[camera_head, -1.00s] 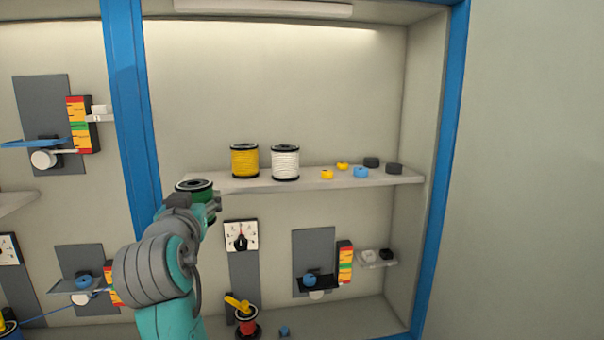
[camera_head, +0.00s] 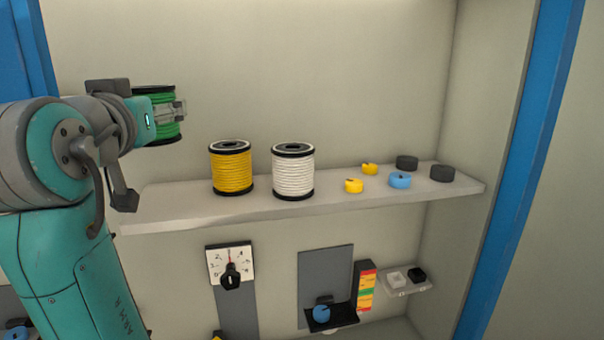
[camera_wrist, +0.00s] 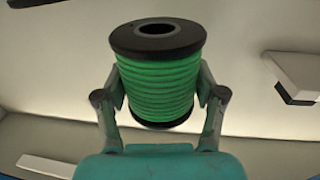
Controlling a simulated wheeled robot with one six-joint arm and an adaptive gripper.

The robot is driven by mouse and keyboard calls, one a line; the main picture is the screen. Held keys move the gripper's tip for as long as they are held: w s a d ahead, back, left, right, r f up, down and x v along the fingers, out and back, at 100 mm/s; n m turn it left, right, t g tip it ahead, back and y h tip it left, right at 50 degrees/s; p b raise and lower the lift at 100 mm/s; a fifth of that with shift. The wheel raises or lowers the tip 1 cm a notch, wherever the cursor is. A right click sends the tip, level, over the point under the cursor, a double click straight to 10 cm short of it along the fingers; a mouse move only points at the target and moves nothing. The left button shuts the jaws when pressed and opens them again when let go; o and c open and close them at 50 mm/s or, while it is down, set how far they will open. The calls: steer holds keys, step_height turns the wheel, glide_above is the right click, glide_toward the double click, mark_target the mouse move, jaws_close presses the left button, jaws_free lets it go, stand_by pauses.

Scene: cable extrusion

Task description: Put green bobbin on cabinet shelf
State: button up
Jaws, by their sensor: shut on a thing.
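The green bobbin (camera_head: 166,128), with black end flanges, is held upright by my gripper (camera_head: 172,112) at the left of the head view. In the wrist view the green bobbin (camera_wrist: 158,85) sits between both fingers of my gripper (camera_wrist: 160,100), which press on its sides. The cabinet shelf (camera_head: 330,207) runs across the middle of the head view. The bobbin is higher than the shelf top, near the shelf's left end and apart from it. Part of the bobbin is hidden behind my gripper.
A yellow bobbin (camera_head: 231,168) and a white bobbin (camera_head: 293,172) stand on the shelf. Small yellow, blue (camera_head: 400,180) and black rings lie to their right. The shelf's left end looks bare. Below are a dial (camera_head: 230,265) and a coloured gauge (camera_head: 365,288).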

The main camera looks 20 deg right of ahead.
steer(key=shift+w+f, duration=0.2)
steer(key=shift+f, duration=4.75)
steer(key=shift+f, duration=0.1)
steer(key=o, duration=1)
steer(key=shift+c, duration=0.2)
steer(key=shift+s, duration=0.15)
steer(key=s+a, duration=0.1)
steer(key=s, duration=0.6)
steer(key=shift+a, duration=0.1)
